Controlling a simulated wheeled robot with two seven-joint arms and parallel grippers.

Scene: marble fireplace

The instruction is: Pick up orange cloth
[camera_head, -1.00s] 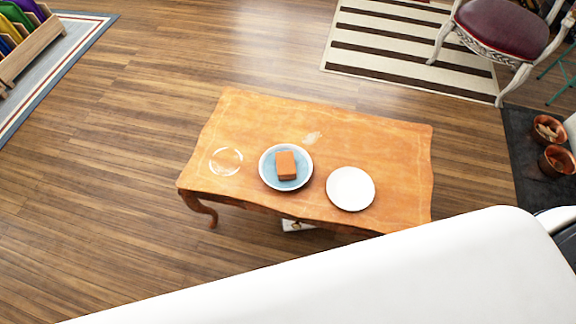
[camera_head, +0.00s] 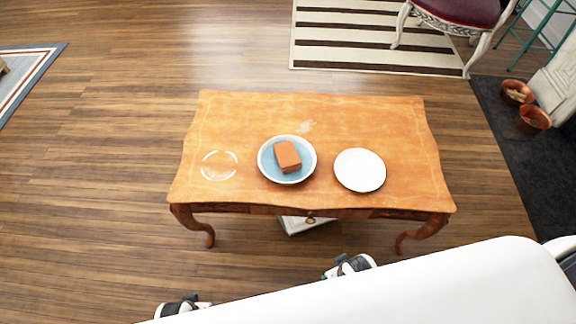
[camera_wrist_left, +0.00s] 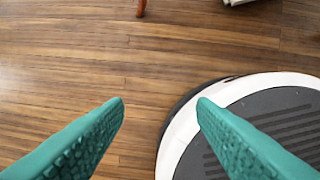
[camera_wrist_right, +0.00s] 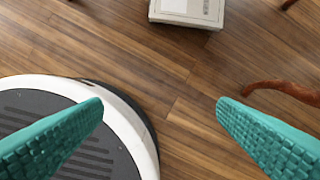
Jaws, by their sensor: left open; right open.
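The orange cloth (camera_head: 287,156) looks like a small folded block. It lies in a blue plate with a white rim (camera_head: 265,171) on the wooden table (camera_head: 230,120) in the head view. My left gripper (camera_wrist_left: 160,100) is open and empty over the floor and the edge of my base in the left wrist view. My right gripper (camera_wrist_right: 160,102) is open and empty in the right wrist view. Both are on the near side of the table, well away from the cloth. In the head view only dark gripper parts show at the bottom, and the fingertips are not clear there.
A white plate (camera_head: 360,170) is right of the blue one. A faint white ring (camera_head: 219,166) marks the table's left. A pale box (camera_head: 297,225) is on the floor under the table. A striped rug (camera_head: 375,45) and a chair (camera_head: 455,12) are behind.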

